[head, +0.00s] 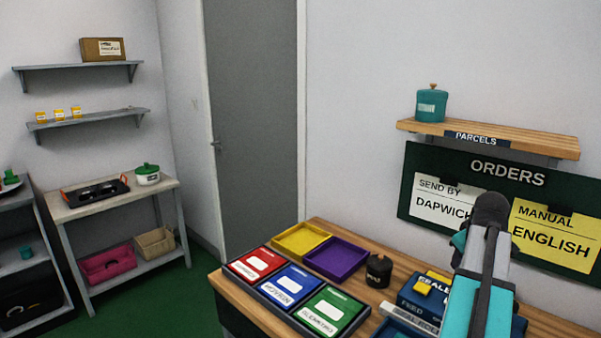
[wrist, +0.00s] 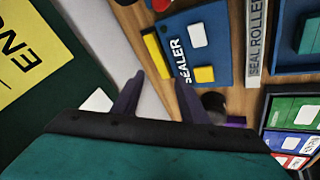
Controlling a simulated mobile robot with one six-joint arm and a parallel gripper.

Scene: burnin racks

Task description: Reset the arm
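My arm (head: 485,275) rises in front of the wooden workbench at the right of the head view. My gripper (wrist: 160,80) shows in the wrist view with its two dark fingers apart and nothing visible between them. Beyond the fingertips lie the bench's back edge and the pale wall. The blue sealer (wrist: 200,40) with yellow blocks is on the bench just past the fingers; it also shows beside my arm in the head view (head: 419,300). My gripper's fingers cannot be made out in the head view.
Red (head: 256,264), blue (head: 289,283) and green (head: 327,310) labelled bins, a yellow tray (head: 301,241), a purple tray (head: 336,258) and a dark pot (head: 378,271) crowd the bench. The orders board (head: 438,168) and parcels shelf (head: 545,144) are on the wall behind.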

